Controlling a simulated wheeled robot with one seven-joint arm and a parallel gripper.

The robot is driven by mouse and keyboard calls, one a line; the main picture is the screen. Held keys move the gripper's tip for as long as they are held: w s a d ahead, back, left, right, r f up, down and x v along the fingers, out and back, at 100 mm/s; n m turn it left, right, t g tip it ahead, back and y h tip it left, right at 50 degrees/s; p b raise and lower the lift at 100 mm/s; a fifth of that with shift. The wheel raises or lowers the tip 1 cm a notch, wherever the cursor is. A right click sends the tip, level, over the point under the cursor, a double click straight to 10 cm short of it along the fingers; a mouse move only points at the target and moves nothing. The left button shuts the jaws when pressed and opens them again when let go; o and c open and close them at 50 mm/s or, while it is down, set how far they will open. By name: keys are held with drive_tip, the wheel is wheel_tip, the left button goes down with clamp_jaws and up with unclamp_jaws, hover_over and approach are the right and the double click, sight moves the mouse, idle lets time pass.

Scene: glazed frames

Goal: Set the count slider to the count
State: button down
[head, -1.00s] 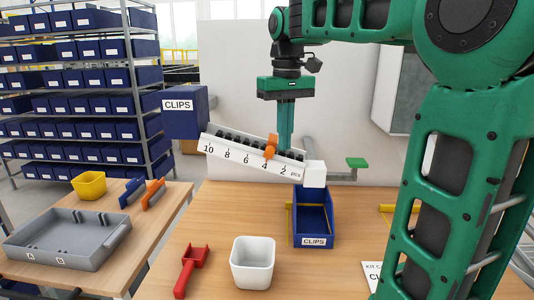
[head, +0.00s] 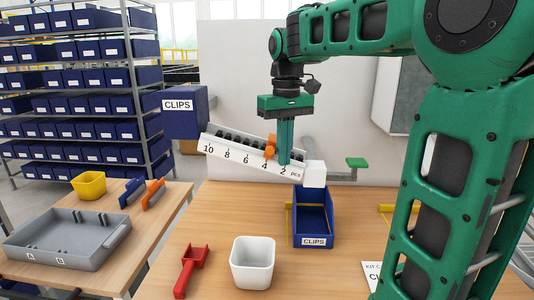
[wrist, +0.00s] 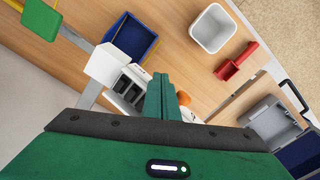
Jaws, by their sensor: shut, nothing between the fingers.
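The count slider is an orange knob (head: 270,147) on a tilted white rail (head: 240,157) marked 10, 8, 6, 4, 2 and "pcs". The knob stands close to the 4 mark. In the wrist view the orange knob (wrist: 183,98) shows just beside my fingers. My gripper (head: 285,162) is shut and empty, pointing down at the rail near the 2 mark, to the right of the knob. In the wrist view my gripper (wrist: 161,98) hides part of the rail. I cannot tell whether the fingers touch the knob or rail.
A blue CLIPS bin (head: 313,241) sits below the rail's white end block (head: 315,174). A white cup (head: 252,262), a red scoop (head: 190,270) and a partly hidden kit card (head: 371,272) lie on the table. A blue CLIPS box (head: 184,112) is beyond the rail's left end. A green paddle (head: 357,162) stands right.

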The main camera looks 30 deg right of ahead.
sight(268, 147)
idle(0.3)
drive_tip(key=shift+w+a+r, duration=0.25)
drive_tip(key=shift+w+a, duration=0.25)
drive_tip(key=shift+a, duration=0.3)
drive_tip(key=shift+w+a+r, duration=0.25)
drive_tip(key=shift+w+a, duration=0.25)
drive_tip(key=shift+a, duration=0.25)
drive_tip(key=shift+w+a+r, duration=0.25)
drive_tip(key=shift+w+a, duration=0.25)
drive_tip(key=shift+a, duration=0.3)
drive_tip(key=shift+d, duration=0.15)
drive_tip(key=shift+s+d+f, duration=0.1)
drive_tip(key=shift+s+d, duration=0.25)
drive_tip(key=shift+d, duration=0.15)
drive_tip(key=shift+r, duration=3.45)
drive_tip(key=shift+s, duration=0.1)
